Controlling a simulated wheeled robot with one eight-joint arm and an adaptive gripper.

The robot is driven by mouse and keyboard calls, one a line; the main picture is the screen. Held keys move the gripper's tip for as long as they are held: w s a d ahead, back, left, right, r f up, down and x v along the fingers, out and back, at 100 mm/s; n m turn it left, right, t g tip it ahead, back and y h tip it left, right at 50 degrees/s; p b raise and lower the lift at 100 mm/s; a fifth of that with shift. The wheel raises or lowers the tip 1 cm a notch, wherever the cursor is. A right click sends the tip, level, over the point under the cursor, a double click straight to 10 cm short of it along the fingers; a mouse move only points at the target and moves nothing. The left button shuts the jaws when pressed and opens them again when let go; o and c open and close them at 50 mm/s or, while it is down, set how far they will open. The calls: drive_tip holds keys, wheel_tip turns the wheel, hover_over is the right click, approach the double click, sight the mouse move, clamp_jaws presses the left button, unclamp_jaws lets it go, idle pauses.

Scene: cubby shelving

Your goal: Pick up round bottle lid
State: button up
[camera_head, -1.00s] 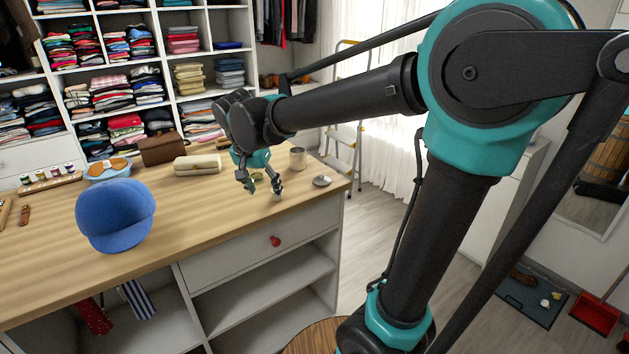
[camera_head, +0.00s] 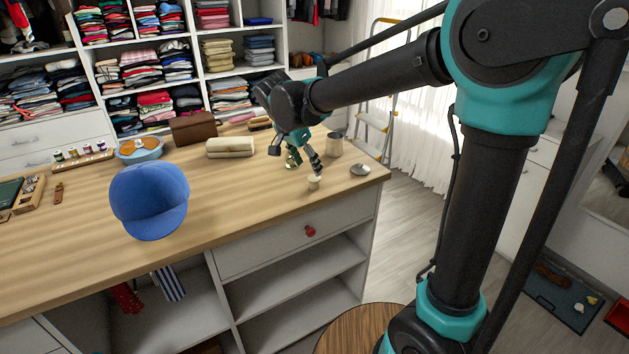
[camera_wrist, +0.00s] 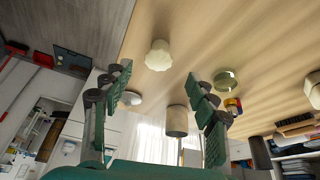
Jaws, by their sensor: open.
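A small pale round lid with a fluted edge (camera_head: 314,184) stands on the wooden counter near its front right edge. It also shows in the wrist view (camera_wrist: 158,55), upper middle. My gripper (camera_head: 297,163) is open and empty, above the counter just behind and left of the lid. In the head view one fingertip appears very close to the lid; contact cannot be told. In the wrist view the fingers (camera_wrist: 160,92) are spread wide, with the lid seen beyond the gap between them.
A metal disc (camera_head: 360,170) and a metal cup (camera_head: 334,145) stand near the lid. An olive round object (camera_wrist: 226,80) lies by one finger. A cream case (camera_head: 230,147) and a blue cap (camera_head: 150,200) are further left. Bare counter lies between the cap and lid.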

sight(314, 177)
drive_tip(key=shift+x, duration=3.6)
drive_tip(key=shift+d, duration=0.1)
drive_tip(key=c, duration=0.9)
